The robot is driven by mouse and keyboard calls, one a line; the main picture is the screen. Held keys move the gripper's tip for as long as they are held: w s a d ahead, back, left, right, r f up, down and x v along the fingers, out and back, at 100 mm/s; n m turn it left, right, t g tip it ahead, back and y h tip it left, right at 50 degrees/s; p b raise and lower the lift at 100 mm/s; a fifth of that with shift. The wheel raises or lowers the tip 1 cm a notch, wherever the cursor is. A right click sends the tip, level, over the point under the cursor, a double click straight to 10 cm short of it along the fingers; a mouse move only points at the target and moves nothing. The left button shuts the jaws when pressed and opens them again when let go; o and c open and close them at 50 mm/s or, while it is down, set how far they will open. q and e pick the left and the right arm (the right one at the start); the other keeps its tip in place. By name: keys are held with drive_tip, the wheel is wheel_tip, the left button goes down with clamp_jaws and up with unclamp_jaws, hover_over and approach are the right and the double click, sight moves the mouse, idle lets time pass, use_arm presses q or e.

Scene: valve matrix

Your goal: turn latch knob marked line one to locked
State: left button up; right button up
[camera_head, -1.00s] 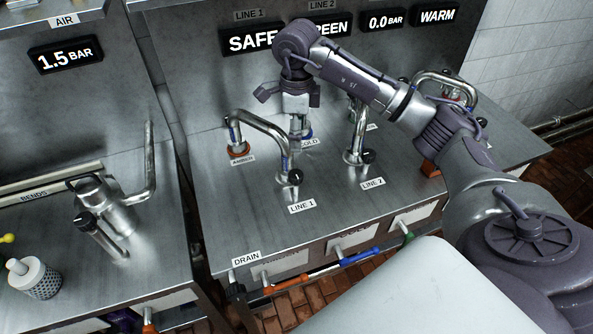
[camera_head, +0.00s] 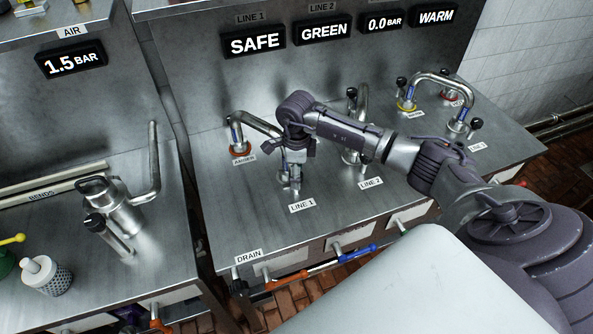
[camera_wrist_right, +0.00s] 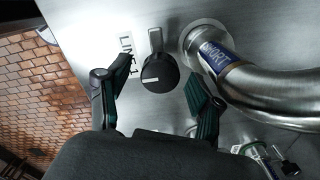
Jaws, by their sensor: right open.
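The line one latch knob (camera_wrist_right: 160,73) is a round black knob with a white bar mark, next to the LINE 1 label (camera_wrist_right: 127,55) in the right wrist view. A short metal tab (camera_wrist_right: 155,40) sticks out at its upper edge. My right gripper (camera_wrist_right: 150,82) is open, its two dark fingers on either side of the knob with gaps to it. In the head view my right gripper (camera_head: 291,182) is low over the bench behind the LINE 1 label (camera_head: 302,206) and hides the knob. My left gripper is not in view.
The LINE 2 pipe (camera_head: 362,110) stands to the right. Displays read SAFE (camera_head: 254,41) and GREEN (camera_head: 325,31).

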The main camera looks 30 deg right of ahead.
drive_tip(key=c, duration=1.1)
drive_tip(key=shift+c, duration=0.2)
drive_tip(key=shift+m, duration=0.3)
drive_tip(key=m+b, duration=0.2)
drive_tip(key=m, duration=0.1)
drive_tip(key=shift+m, duration=0.4)
drive_tip(key=m+b, duration=0.1)
drive_tip(key=m, duration=0.3)
drive_tip(key=m+b, duration=0.1)
drive_tip(key=m, duration=0.4)
drive_tip(key=shift+r+m+b, duration=0.1)
drive_tip(key=shift+m+b, duration=0.4)
drive_tip(key=shift+m, duration=1.8)
drive_tip(key=shift+w, duration=0.1)
